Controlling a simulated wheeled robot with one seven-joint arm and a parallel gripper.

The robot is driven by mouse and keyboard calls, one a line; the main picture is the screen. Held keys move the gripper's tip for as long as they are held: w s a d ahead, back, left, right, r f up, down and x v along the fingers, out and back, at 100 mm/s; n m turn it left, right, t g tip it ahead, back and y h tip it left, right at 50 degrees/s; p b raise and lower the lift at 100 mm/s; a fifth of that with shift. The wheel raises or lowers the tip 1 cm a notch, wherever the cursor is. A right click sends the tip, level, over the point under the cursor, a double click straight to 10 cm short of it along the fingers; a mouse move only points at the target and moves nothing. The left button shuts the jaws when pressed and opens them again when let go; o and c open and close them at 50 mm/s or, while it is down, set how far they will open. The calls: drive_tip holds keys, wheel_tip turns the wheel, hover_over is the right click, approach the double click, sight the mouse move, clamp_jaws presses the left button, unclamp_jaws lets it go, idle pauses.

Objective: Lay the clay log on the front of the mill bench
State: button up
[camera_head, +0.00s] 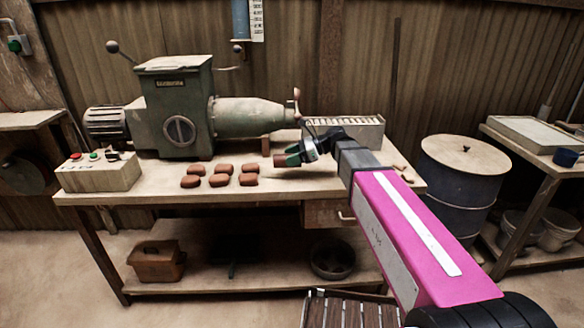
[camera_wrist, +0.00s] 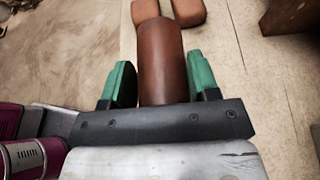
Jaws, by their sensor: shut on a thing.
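The clay log (camera_wrist: 160,50) is a smooth reddish-brown cylinder. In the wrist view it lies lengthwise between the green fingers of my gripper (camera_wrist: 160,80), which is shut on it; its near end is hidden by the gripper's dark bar. In the head view my gripper (camera_head: 293,156) is over the right part of the mill bench (camera_head: 330,183), and a little of the log (camera_head: 281,162) shows at the fingers. The log is low over the bench top, right of the clay pieces; I cannot tell whether it touches the wood.
Several brown clay pieces (camera_head: 221,175) lie in rows on the bench. The green mill (camera_head: 180,115) stands behind them, with a button box (camera_head: 100,172) at the left. A pale slotted rack (camera_head: 345,130) stands behind my gripper. A lidded drum (camera_head: 460,185) is right of the bench.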

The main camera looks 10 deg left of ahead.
drive_tip(key=shift+w+d+f, duration=0.2)
drive_tip(key=shift+w+f, duration=0.1)
drive_tip(key=shift+w, duration=0.2)
drive_tip(key=shift+f, duration=1.95)
drive_tip(key=shift+f, duration=0.1)
drive_tip(key=o, duration=1.2)
drive_tip(key=v, duration=1.2)
drive_tip(key=shift+d, duration=0.1)
